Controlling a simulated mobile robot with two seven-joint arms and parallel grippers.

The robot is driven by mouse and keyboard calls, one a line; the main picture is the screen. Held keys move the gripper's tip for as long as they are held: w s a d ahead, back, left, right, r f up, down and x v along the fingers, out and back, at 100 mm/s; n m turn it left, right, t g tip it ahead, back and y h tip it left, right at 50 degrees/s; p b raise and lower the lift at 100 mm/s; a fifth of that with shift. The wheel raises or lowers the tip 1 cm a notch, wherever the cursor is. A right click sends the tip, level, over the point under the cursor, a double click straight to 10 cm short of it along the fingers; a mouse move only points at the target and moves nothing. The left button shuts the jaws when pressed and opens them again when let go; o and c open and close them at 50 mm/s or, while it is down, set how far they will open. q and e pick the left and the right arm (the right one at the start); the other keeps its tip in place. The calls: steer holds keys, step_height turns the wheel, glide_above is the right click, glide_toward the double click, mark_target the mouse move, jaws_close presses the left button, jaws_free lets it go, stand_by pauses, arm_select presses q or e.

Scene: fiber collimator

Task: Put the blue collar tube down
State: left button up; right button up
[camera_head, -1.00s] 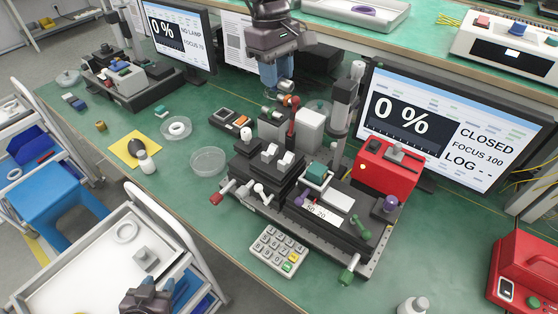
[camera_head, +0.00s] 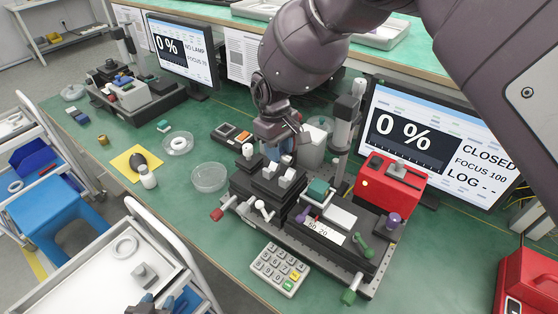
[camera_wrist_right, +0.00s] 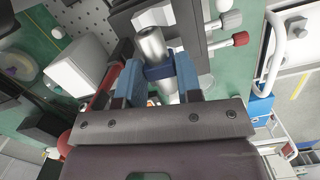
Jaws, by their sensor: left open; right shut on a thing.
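The blue collar tube (camera_wrist_right: 151,45) shows in the right wrist view as a silver cylinder with a blue collar (camera_wrist_right: 158,71). My right gripper (camera_wrist_right: 157,80) is shut on it, one blue finger on each side of the collar. In the head view my right gripper (camera_head: 281,150) is low at the back of the black stage assembly (camera_head: 268,182). My arm and fingers hide the tube there. I cannot tell whether the tube touches anything beneath it. My left gripper (camera_head: 166,304) is open at the bottom edge, by the white cart, and only partly in view.
A grey post (camera_head: 344,120) and a red box (camera_head: 390,185) stand right of the right gripper. A monitor (camera_head: 430,135) is behind them. A keypad (camera_head: 279,269) lies in front. A glass dish (camera_head: 208,178) and an orange-and-black device (camera_head: 232,134) lie to the left.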

step_height(320, 180, down, 4)
steer(key=shift+f, duration=0.15)
steer(key=o, duration=0.9)
steer(key=shift+o, duration=0.2)
steer(key=r, duration=0.8)
steer(key=w+a+r, duration=0.1)
steer(key=r, duration=0.3)
